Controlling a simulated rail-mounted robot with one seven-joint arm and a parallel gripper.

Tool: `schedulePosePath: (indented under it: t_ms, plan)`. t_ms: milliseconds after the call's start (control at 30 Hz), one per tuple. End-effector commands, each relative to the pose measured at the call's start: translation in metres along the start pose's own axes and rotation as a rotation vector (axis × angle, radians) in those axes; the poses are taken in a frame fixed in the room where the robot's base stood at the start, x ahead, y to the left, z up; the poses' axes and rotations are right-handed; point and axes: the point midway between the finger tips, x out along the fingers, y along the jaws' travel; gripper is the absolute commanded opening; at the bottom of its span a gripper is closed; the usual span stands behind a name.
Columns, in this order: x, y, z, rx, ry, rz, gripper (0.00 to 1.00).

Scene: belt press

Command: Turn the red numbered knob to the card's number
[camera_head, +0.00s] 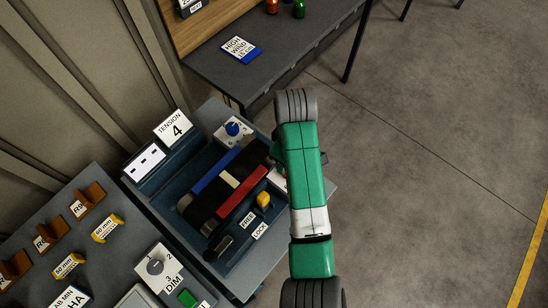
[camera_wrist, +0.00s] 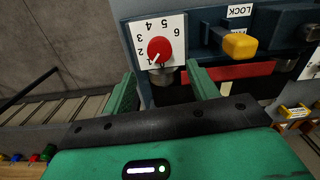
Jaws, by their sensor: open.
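The red knob (camera_wrist: 160,50) sits on a white plate (camera_wrist: 175,22) numbered 1 to 6, seen upside down in the wrist view. Its white pointer line aims at the lower left, seemingly by the 1. My gripper (camera_wrist: 161,70) is open, with its green fingers left and right of the knob in the picture, apart from it; it is empty. A white card (camera_head: 174,127) reading TENSION 4 stands at the back of the press in the head view. The red knob is hidden behind my arm there.
A yellow lever (camera_wrist: 240,45) by the LOCK label is close to the knob. The press rollers with a red bar (camera_head: 243,194) lie beside it. A blue knob (camera_head: 233,129) and a grey DIM knob (camera_head: 155,267) are elsewhere on the benches. Open floor lies to the right.

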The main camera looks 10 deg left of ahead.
Motion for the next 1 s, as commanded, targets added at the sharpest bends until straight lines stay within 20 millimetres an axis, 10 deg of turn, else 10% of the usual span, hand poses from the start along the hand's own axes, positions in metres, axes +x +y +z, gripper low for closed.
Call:
schedulePosePath:
  t_ms: [433, 800, 1000]
  plan:
    - [0.068, 0.0, -0.001, 0.001, 0.003, 0.003, 0.59]
    - [0.076, 0.0, -0.002, 0.002, 0.004, 0.005, 0.59]
    - [0.076, 0.0, -0.002, 0.002, 0.004, 0.005, 0.19]
